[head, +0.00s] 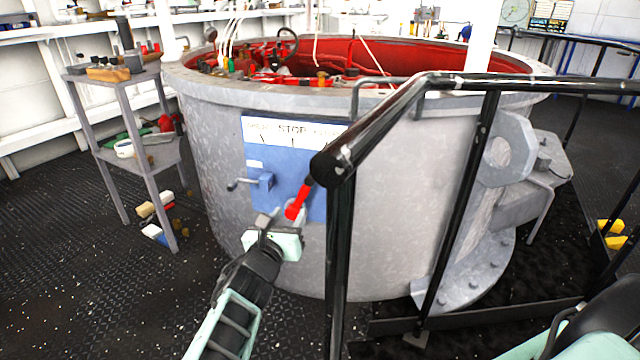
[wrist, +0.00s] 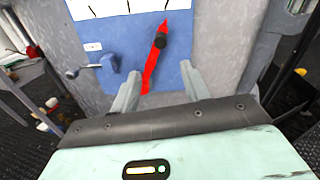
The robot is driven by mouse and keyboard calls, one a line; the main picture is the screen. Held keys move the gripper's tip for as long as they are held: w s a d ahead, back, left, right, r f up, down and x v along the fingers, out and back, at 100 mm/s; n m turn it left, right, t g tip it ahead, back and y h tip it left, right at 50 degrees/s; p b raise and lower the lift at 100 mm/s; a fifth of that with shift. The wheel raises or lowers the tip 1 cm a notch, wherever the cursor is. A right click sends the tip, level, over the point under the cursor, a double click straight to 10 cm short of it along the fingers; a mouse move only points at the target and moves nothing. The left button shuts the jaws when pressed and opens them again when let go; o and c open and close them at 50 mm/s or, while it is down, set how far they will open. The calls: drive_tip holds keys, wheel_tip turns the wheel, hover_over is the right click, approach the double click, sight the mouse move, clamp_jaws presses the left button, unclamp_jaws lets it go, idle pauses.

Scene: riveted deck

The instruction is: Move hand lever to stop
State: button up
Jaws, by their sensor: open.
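The red hand lever (head: 299,201) is on a blue panel (head: 258,163) on the side of a big grey drum. A white plate (head: 291,131) above it reads STOP in the middle; the side words are unclear. In the wrist view the lever (wrist: 152,70) slants, its upper end to the right, with a black round knob (wrist: 160,41) partway up. My gripper (head: 283,213) is open, just in front of the lever's lower part. In the wrist view its fingers (wrist: 160,76) stand on either side of that lower part; contact cannot be told.
A black handrail (head: 400,92) with posts crosses in front on the right and hides part of the panel. A grey shelf stand (head: 117,75) with tools is at left. Open deck lies in front.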

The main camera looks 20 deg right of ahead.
sight(307, 185)
drive_tip(key=b+x, duration=0.3)
drive_tip(key=x, duration=1.2)
drive_tip(key=shift+w+d+f, duration=0.15)
drive_tip(key=shift+w+d, duration=0.05)
drive_tip(key=shift+w+d+b, duration=0.35)
drive_tip(key=shift+w+d, duration=0.05)
drive_tip(key=shift+w, duration=0.2)
